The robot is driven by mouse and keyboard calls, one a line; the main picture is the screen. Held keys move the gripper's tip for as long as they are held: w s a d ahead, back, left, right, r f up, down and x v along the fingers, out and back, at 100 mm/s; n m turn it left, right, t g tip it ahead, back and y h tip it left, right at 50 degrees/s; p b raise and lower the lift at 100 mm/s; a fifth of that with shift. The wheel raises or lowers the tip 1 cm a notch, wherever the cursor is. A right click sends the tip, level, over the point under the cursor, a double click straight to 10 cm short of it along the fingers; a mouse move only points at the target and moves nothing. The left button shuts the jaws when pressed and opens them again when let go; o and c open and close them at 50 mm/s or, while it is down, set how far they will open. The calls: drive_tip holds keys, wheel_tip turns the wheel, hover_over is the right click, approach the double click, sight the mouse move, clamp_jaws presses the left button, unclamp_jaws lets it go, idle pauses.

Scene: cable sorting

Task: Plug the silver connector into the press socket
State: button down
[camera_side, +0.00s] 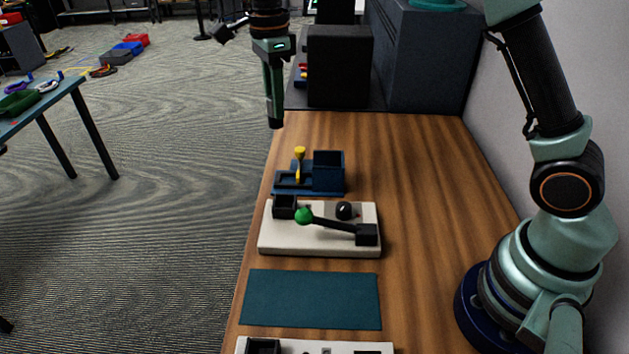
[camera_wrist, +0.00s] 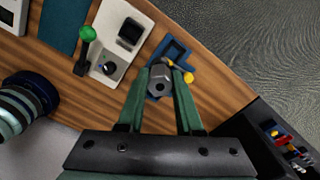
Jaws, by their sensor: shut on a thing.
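My gripper (camera_wrist: 160,68) is shut on the silver connector (camera_wrist: 160,82), a grey hexagonal piece with a dark hole, held between the two green fingertips. In the side view my gripper (camera_side: 275,122) hangs above the far left edge of the wooden bench, and the connector cannot be made out there. A blue fixture (camera_side: 284,188) with a yellow handle and a box stands below and nearer the camera. A white base (camera_side: 290,242) carries a black lever with a green knob (camera_side: 304,216), a black box and a black dial. I cannot tell which part is the press socket.
A teal mat (camera_side: 312,298) lies in front of the white base. Another white panel (camera_side: 340,347) is cut off at the bottom. Dark bins (camera_side: 340,65) stand at the back end of the bench (camera_side: 430,200). The bench's right side is clear apart from my base.

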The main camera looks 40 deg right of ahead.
drive_tip(key=shift+s+a+f, duration=0.65)
drive_tip(key=shift+s+f, duration=0.4)
drive_tip(key=shift+f, duration=0.7)
drive_tip(key=shift+s+a+f, duration=0.65)
drive_tip(key=shift+s+f, duration=0.35)
drive_tip(key=shift+f, duration=0.8)
drive_tip(key=shift+s+a+f, duration=0.65)
drive_tip(key=shift+s+f, duration=0.4)
drive_tip(key=shift+f, duration=0.7)
drive_tip(key=shift+f, duration=2.65)
unclamp_jaws()
drive_tip(key=shift+r, duration=0.1)
drive_tip(key=shift+r, duration=3.45)
